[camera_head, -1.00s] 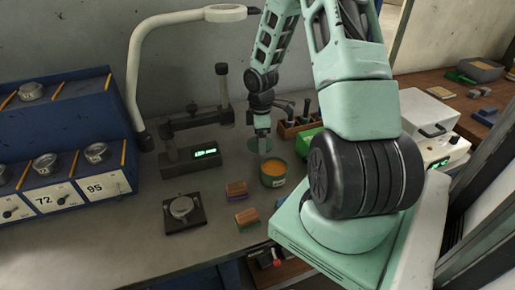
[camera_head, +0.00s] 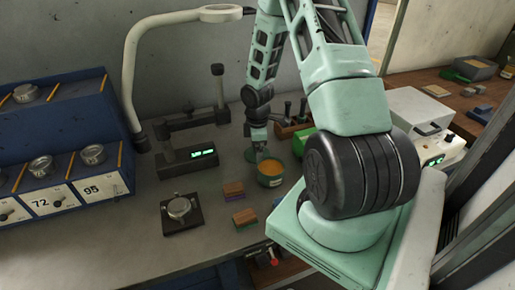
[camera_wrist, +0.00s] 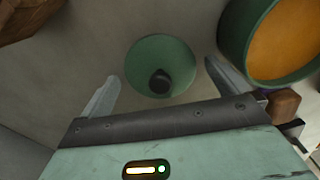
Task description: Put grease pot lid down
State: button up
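The grease pot lid (camera_wrist: 148,55) is a round green disc with a black knob (camera_wrist: 160,82). In the wrist view it lies flat on the grey bench top, knob up, beside the pot. Its edge shows in the head view (camera_head: 250,155), partly behind my gripper. My gripper (camera_wrist: 163,70) is open, its two fingers wide apart on either side of the lid, with clear gaps to the knob. In the head view my gripper (camera_head: 261,157) is low over the bench. The open green grease pot (camera_head: 270,181) holds orange grease and stands just right of the lid; it also shows in the wrist view (camera_wrist: 233,40).
A device with a lit display (camera_head: 187,160) stands left of the lid. A wooden tool holder (camera_head: 290,130) is behind the pot. A blue rack (camera_head: 70,150) is at left. Bare bench lies between.

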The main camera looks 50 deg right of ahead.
notch_tip(320, 180, up, 12)
jog(key=shift+r+b, duration=0.15)
jog(key=shift+b, duration=0.15)
dwell(0.8)
